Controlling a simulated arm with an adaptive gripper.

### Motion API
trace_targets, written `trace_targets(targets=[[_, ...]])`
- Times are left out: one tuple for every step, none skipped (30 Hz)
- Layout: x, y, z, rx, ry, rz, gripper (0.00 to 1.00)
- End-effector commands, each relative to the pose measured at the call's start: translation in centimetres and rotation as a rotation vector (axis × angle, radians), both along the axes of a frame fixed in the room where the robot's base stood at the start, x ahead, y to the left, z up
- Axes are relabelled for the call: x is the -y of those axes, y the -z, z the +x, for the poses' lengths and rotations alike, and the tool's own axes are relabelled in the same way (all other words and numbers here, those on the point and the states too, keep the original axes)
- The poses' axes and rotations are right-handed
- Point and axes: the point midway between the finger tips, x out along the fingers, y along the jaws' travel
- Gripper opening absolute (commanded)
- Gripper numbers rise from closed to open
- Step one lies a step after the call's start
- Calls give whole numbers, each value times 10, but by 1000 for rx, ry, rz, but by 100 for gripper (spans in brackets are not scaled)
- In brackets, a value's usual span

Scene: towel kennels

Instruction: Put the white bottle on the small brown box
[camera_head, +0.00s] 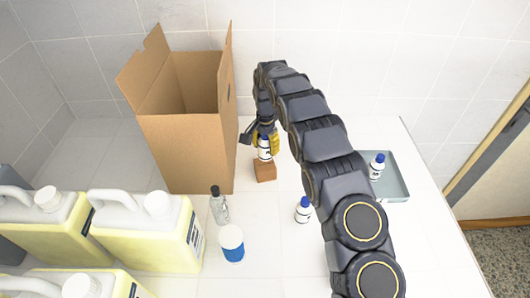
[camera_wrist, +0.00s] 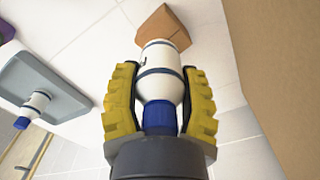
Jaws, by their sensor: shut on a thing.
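A white bottle (camera_head: 264,150) with a blue cap is held upright or nearly so in my gripper (camera_head: 263,138). In the wrist view, the yellow fingers of my gripper (camera_wrist: 161,72) are closed on both sides of the bottle (camera_wrist: 160,57), near its cap end. The small brown box (camera_head: 264,172) is right below the bottle on the white surface. It also shows in the wrist view (camera_wrist: 163,24), just past the bottle's base and partly hidden by it. I cannot tell whether the bottle touches the box.
A tall open cardboard box (camera_head: 187,150) stands close left. A similar bottle (camera_head: 303,210) stands in front, and another (camera_head: 377,166) is on a grey tray (camera_head: 396,190) at right. A clear bottle (camera_head: 219,206), a blue-and-white container (camera_head: 232,243) and yellow jugs (camera_head: 150,236) are front left.

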Motion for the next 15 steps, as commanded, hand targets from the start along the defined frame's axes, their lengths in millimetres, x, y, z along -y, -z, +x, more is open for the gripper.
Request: trace_targets(targets=[[0, 1, 1, 1, 0, 0, 11], [0, 2, 2, 1, 0, 0, 11], [0, 3, 3, 1, 1, 0, 11], [-1, 4, 5, 2, 1, 1, 11], [-1, 6, 6, 3, 1, 1, 11], [-1, 9, 8, 3, 2, 1, 11], [-1, 15, 7, 0, 2, 0, 11], [-1, 21, 7, -1, 2, 1, 11], [-1, 28, 6, -1, 2, 1, 11], [-1, 33, 6, -1, 1, 1, 11], [-1, 36, 6, 0, 1, 0, 11], [-1, 38, 7, 1, 1, 1, 11], [-1, 38, 7, 1, 1, 0, 11], [-1, 38, 7, 2, 0, 1, 11], [-1, 38, 7, 3, 1, 0, 11]])
